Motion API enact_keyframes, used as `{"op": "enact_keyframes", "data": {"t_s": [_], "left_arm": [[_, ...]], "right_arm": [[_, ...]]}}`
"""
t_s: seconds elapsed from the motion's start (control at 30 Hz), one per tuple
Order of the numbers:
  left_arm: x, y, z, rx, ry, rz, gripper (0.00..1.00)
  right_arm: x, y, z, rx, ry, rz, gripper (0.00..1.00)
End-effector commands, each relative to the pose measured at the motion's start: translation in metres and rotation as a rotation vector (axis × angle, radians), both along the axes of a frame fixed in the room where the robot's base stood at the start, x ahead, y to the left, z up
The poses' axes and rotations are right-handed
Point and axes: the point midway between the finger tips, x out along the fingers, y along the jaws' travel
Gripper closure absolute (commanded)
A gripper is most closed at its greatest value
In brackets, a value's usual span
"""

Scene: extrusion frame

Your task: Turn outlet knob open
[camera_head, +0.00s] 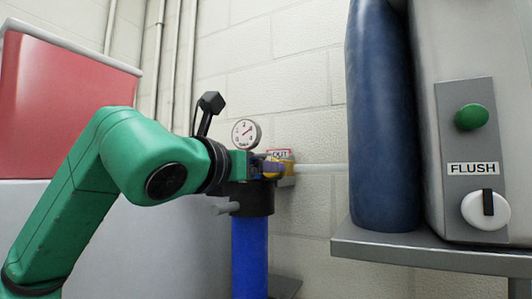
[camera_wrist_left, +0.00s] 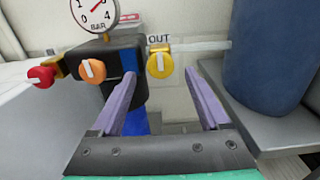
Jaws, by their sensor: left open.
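The yellow outlet knob (camera_wrist_left: 159,62), with an upright pale mark on its face, sits under the OUT label (camera_wrist_left: 158,38) in the left wrist view. It lies between and beyond the spread purple fingers of my left gripper (camera_wrist_left: 161,73), which is open and empty. No touch between fingers and knob shows. In the head view my left gripper (camera_head: 272,169) is at the filter's right side, just below the OUT sign (camera_head: 280,155), and largely covers the knob. My right gripper is in neither view.
An orange knob (camera_wrist_left: 92,71) and a red knob (camera_wrist_left: 41,77) are left of the outlet. A pressure gauge (camera_head: 246,134) stands above the black-capped blue filter (camera_head: 250,255). A blue cylinder (camera_head: 383,120) and a FLUSH panel (camera_head: 466,205) stand on a grey shelf (camera_head: 430,252) at right.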

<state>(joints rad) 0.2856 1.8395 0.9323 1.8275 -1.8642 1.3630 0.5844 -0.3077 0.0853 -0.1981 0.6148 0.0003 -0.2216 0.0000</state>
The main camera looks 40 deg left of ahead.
Motion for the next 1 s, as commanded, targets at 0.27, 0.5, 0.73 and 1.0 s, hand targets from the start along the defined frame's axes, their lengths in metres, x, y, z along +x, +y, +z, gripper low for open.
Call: {"op": "enact_keyframes", "data": {"t_s": [0.27, 0.5, 0.73, 1.0], "left_arm": [[0.030, 0.009, 0.001, 0.000, -0.001, -0.001, 0.21], [0.029, 0.009, 0.000, 0.000, -0.001, -0.001, 0.41], [0.029, 0.009, 0.000, 0.000, -0.001, 0.000, 1.00], [0.029, 0.010, -0.001, -0.032, -0.012, 0.001, 1.00]], "right_arm": [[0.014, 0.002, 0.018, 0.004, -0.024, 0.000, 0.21], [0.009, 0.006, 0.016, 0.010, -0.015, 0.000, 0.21], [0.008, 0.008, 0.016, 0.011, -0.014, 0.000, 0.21], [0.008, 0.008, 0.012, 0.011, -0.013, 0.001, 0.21]]}}
